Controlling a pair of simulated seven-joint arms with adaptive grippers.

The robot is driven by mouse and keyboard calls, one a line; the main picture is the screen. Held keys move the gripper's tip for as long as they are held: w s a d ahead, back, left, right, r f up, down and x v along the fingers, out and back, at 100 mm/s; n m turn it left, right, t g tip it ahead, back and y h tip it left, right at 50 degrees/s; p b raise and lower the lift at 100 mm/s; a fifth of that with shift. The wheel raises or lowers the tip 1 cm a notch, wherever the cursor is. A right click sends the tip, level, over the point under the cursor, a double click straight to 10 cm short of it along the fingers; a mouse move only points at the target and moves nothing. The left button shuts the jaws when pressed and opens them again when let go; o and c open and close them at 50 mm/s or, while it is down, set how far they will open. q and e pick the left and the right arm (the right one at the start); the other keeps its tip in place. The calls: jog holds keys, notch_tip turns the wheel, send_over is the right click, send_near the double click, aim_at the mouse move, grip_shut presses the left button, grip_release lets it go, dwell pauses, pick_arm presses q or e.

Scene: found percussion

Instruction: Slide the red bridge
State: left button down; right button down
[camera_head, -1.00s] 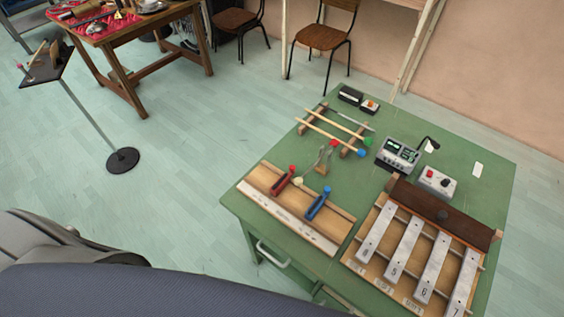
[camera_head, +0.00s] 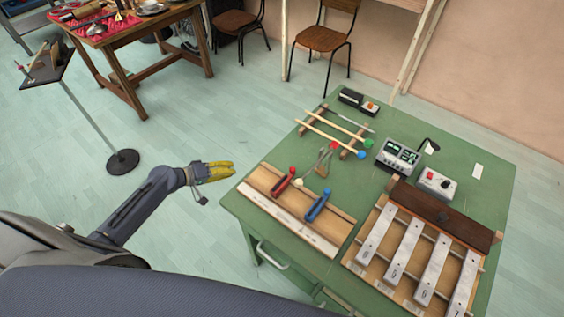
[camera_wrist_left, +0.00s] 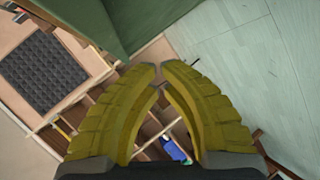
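The red bridge (camera_head: 283,181) sits on the left part of a wooden board with a pale front strip (camera_head: 287,220), near the green table's left edge. The blue bridge (camera_head: 318,205) sits on the same board, to its right. My left gripper (camera_head: 234,169) has yellow fingers and hangs left of the table, over the floor, apart from the red bridge. In the left wrist view its fingertips (camera_wrist_left: 158,68) are close together with a narrow gap and nothing between them. The red bridge cannot be made out in that view. My right gripper is not in view.
The green table (camera_head: 240,205) also holds metal bars on a wooden frame (camera_head: 405,248), sticks on wooden rests (camera_head: 333,133), and grey electronic boxes (camera_head: 397,153). A black-based stand (camera_head: 122,161) is at left. The left wrist view shows wooden compartments and a blue object (camera_wrist_left: 173,149).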

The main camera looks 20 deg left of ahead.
aim_at(284, 182)
pick_arm(q)
jog(key=d+r+h, duration=0.1)
jog(key=d+r, duration=0.1)
jog(key=r, duration=0.2)
jog(key=s+d+r+h, duration=0.1)
jog(key=d+r+h, duration=0.1)
jog(key=d+r, duration=0.1)
jog(key=s+d+r+h, duration=0.1)
jog(key=d+r+h, duration=0.1)
jog(key=r, duration=0.2)
jog(key=shift+s+d+r, duration=0.15)
jog(key=shift+d+r, duration=0.15)
jog(key=shift+g+h, duration=0.3)
jog(key=x, duration=0.7)
jog(key=s+x, duration=0.1)
jog(key=x, duration=0.3)
jog(key=shift+d+f, duration=0.25)
jog(key=shift+d, duration=0.1)
jog(key=shift+s+d+f, duration=0.1)
jog(key=shift+d, duration=0.45)
jog(key=shift+s+d+f, duration=0.1)
jog(key=shift+d, duration=0.45)
jog(key=shift+s+d, duration=0.3)
jog(key=shift+d, duration=0.45)
jog(key=shift+s+d, duration=0.3)
jog(key=shift+d, duration=0.4)
jog(key=shift+a, duration=0.1)
